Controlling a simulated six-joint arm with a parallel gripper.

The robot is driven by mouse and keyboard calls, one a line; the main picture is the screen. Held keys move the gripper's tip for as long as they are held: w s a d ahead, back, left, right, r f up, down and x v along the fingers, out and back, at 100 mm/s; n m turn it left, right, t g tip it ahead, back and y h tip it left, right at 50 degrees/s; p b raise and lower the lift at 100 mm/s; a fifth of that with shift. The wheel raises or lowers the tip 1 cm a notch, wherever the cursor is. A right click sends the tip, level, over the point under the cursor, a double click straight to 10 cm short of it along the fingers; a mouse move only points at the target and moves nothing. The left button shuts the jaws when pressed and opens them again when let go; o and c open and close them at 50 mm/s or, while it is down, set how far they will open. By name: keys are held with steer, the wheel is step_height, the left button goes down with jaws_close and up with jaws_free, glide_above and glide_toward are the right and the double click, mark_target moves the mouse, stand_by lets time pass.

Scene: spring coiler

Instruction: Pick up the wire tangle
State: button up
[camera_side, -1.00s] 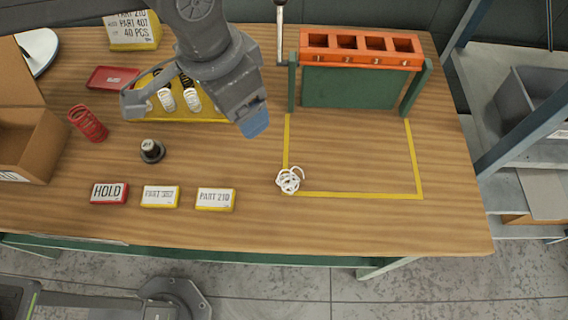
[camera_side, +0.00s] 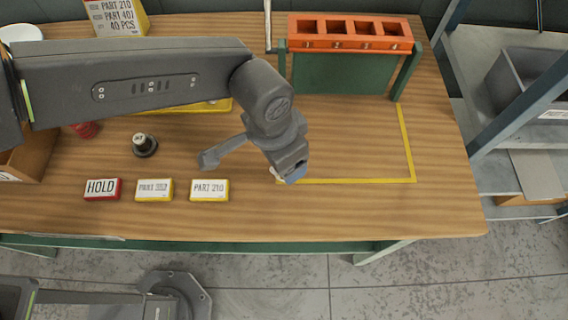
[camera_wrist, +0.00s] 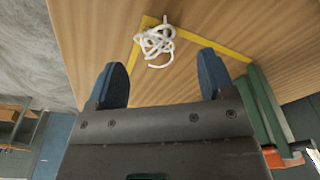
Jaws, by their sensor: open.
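The white wire tangle (camera_wrist: 156,42) lies on the wooden bench at a corner of the yellow tape outline, seen in the wrist view. In the side view it is almost wholly hidden behind my gripper (camera_side: 292,176), with only a small pale bit showing at its left. In the wrist view my gripper (camera_wrist: 162,82) has its two blue fingertips wide apart with nothing between them. The tangle lies beyond the fingertips, roughly centred between them. I cannot tell the height of the fingertips above the bench.
An orange slotted rack (camera_side: 350,32) on green posts stands at the back of the taped area. HOLD (camera_side: 102,189), PART 352 (camera_side: 154,189) and PART 210 (camera_side: 209,190) blocks sit front left, with a dark round-based item (camera_side: 144,144) behind. The taped area's inside is clear.

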steer(key=f, duration=0.5)
steer(key=shift+d, duration=0.25)
steer(key=shift+r, duration=0.1)
steer(key=c, duration=1)
